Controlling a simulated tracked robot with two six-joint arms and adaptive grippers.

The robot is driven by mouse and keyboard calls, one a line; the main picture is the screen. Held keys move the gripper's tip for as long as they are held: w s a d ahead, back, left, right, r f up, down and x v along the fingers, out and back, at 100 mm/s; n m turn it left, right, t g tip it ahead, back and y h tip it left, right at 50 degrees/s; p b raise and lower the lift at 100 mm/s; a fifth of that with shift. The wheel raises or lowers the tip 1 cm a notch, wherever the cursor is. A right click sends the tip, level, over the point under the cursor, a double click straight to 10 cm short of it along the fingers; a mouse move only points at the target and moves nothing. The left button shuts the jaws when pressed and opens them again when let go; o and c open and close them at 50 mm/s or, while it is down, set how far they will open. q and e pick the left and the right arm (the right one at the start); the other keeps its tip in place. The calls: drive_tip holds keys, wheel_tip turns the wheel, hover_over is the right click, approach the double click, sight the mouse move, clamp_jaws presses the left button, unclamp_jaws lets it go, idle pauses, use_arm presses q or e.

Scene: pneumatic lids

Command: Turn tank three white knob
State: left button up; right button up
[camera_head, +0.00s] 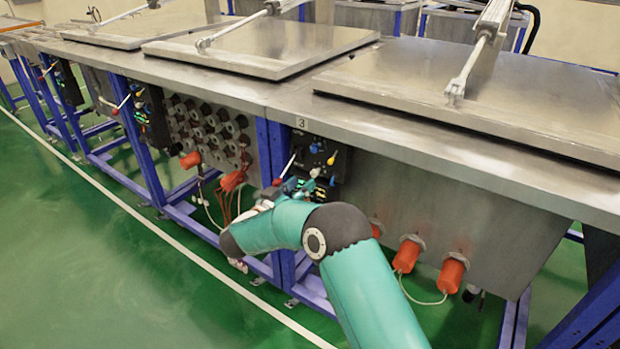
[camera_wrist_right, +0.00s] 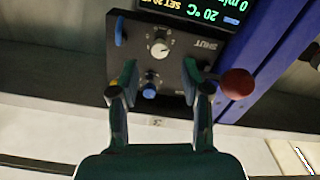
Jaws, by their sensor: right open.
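The black control panel (camera_head: 318,150) of tank three is on the tank front below the number 3 label. Its white knob (camera_head: 315,172) shows in the head view just beyond my right gripper (camera_head: 294,186). In the right wrist view, which shows the panel upside down, the white knob (camera_wrist_right: 160,47) lies ahead of my right gripper (camera_wrist_right: 160,72), between the lines of its two fingers. The fingers are open and empty, apart from the knob. A blue knob (camera_wrist_right: 150,88) appears between the fingers. My left gripper is not in view.
A red ball-ended lever (camera_wrist_right: 237,84) stands close beside one finger, and a yellow lever tip (camera_head: 332,156) is at the other side. A lit display (camera_wrist_right: 205,12) borders the panel. A blue frame post (camera_head: 272,150) and orange connectors (camera_head: 407,254) are nearby.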

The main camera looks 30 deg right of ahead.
sight(313, 174)
drive_tip(key=x, duration=0.5)
clamp_jaws()
